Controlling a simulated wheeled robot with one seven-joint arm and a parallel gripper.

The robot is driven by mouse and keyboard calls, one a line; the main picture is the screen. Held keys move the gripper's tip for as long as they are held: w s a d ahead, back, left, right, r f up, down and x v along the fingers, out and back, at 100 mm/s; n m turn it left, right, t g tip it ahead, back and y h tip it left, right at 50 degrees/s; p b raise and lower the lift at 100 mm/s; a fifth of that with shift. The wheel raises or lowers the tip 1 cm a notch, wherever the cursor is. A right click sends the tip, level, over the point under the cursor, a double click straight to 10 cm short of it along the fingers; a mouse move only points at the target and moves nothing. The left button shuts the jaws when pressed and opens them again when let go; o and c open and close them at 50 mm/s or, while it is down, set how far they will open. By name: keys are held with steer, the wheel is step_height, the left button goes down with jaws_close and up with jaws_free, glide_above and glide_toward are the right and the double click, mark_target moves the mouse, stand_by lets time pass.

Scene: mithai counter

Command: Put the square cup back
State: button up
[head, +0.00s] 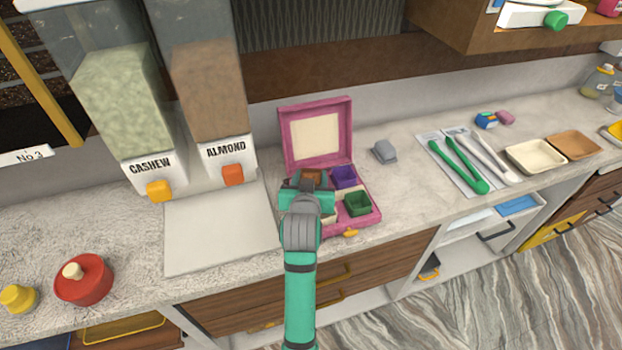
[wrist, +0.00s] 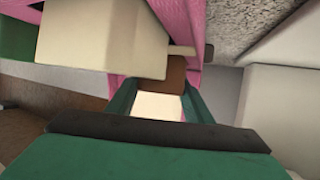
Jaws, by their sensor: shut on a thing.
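The pink box (head: 287,143) stands open on the counter with its lid up at the back. A purple square cup (head: 343,177) and a green square cup (head: 357,203) sit in its right half. My gripper (head: 308,188) is over the left half of the box. It is shut on a small square cup, which shows brown (head: 314,175) in the head view. In the wrist view the held cup (wrist: 172,76) shows brown and pale between the fingers. A cream block-like thing (wrist: 103,43) lies close beside it. My gripper and arm hide most of the left compartments, so I cannot tell whether the cup touches the box floor.
A white board (head: 215,235) lies left of the box, below the cashew and almond dispensers. A small grey object (head: 384,151) is to the right. Green tongs (head: 458,167) and shallow trays (head: 535,156) lie farther right. A red lidded pot (head: 84,279) stands at lower left.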

steer(key=shift+s+d+f, duration=0.1)
steer(key=shift+s+f, duration=0.05)
steer(key=shift+f, duration=0.55)
steer(key=shift+s, duration=0.1)
steer(key=shift+f, duration=0.1)
steer(key=o, duration=0.9)
steer(key=shift+s+r, duration=0.15)
steer(key=shift+r, duration=0.1)
steer(key=v, duration=1.1)
steer(key=shift+s, duration=0.3)
